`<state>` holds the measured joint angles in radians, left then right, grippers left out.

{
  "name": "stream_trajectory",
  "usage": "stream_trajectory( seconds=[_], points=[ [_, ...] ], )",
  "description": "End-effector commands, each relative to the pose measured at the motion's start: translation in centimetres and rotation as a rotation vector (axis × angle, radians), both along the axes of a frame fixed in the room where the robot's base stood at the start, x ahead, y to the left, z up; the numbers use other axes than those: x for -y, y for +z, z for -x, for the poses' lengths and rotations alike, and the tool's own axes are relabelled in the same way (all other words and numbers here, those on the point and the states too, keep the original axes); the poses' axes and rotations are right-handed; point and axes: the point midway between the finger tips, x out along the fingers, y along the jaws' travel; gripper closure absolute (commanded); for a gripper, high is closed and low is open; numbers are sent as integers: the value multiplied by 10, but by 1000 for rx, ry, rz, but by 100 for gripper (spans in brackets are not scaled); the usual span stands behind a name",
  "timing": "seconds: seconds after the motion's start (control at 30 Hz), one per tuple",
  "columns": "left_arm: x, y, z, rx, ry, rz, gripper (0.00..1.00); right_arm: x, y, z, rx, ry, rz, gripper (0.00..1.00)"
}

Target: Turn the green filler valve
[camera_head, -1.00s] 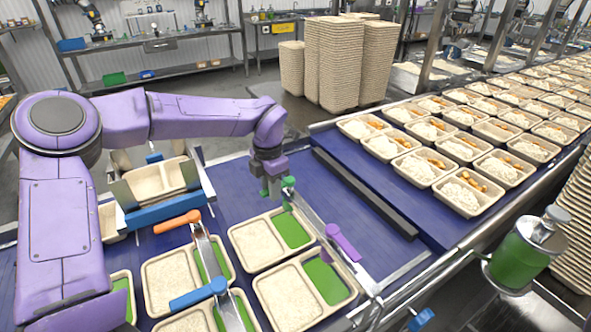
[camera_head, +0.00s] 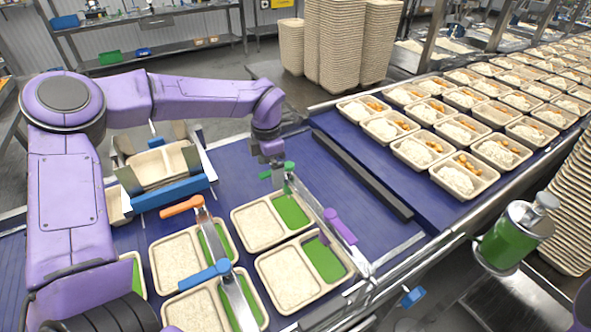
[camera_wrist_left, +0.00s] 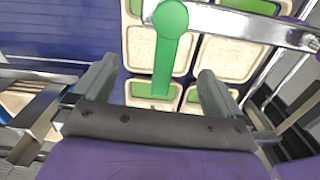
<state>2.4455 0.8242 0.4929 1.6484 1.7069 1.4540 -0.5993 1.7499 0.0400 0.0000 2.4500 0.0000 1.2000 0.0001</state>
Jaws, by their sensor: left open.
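The green filler valve (camera_head: 280,171) sits at the far end of a metal filler bar, above the trays. My left gripper (camera_head: 271,159) hangs just above it, pointing down. In the left wrist view, the green valve (camera_wrist_left: 170,20) has a round knob and a straight handle that points toward my gripper. The open fingers (camera_wrist_left: 156,72) stand on both sides of the handle's line, with clear gaps; they do not appear to touch it. My right gripper is out of view.
Orange (camera_head: 182,206), blue (camera_head: 205,274) and purple (camera_head: 340,226) valves sit close by on the filler bars. Two-compartment trays (camera_head: 262,247) lie below. A dark rail (camera_head: 362,178) runs to the right. A green canister (camera_head: 508,238) stands at the lower right.

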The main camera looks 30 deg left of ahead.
Motion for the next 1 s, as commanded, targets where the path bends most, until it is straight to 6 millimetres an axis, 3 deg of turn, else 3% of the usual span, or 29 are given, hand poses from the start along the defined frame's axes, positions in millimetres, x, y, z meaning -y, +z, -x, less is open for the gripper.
stream_trajectory(
  seconds=[0.1,0.5,1.0],
  points=[
    [0,19,0,3,1,1,0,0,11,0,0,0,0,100],
    [0,62,0,3,2,-1,0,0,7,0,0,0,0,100],
    [0,68,0,0,2,0,0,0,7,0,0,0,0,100]
  ],
)
